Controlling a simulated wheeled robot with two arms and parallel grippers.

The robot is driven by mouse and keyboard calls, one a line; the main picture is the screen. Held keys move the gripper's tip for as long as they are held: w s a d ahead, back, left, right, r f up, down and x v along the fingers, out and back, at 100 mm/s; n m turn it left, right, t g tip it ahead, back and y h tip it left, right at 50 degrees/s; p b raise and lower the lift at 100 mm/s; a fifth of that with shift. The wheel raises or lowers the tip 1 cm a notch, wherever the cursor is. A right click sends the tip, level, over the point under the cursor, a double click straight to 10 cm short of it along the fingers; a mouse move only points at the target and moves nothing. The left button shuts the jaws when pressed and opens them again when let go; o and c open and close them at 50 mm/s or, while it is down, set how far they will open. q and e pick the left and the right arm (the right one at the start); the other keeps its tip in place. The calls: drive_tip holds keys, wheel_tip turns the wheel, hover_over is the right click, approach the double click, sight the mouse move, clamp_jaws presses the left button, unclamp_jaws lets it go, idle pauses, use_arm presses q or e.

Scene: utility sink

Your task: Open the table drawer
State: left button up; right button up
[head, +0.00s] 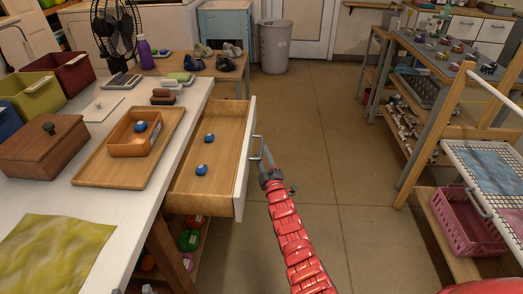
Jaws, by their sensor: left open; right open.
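The table drawer (184,196) is pulled well out of the right side of the white-topped table (134,199). Its inside shows, with two blue round things, one farther back (209,138) and one nearer (201,169). The drawer front is white and carries a metal handle (257,148) on its outer face. My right gripper (264,160), on the red arm, is open right at the handle; I cannot tell whether it touches it. My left gripper (148,289) barely shows at the bottom edge, below the table's side, apart from the drawer; it is open.
On the table stand a wooden tray (90,176) with a small box (130,148), a lidded wooden box (44,158) and a yellow-green cloth (48,262). Balls lie on a shelf below the drawer. A grey bin (274,48) stands behind. The floor (335,150) right of the drawer is clear.

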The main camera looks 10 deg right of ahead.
drive_tip(key=v, duration=1.4)
drive_tip(key=shift+p, duration=0.45)
drive_tip(key=shift+s+f, duration=0.1)
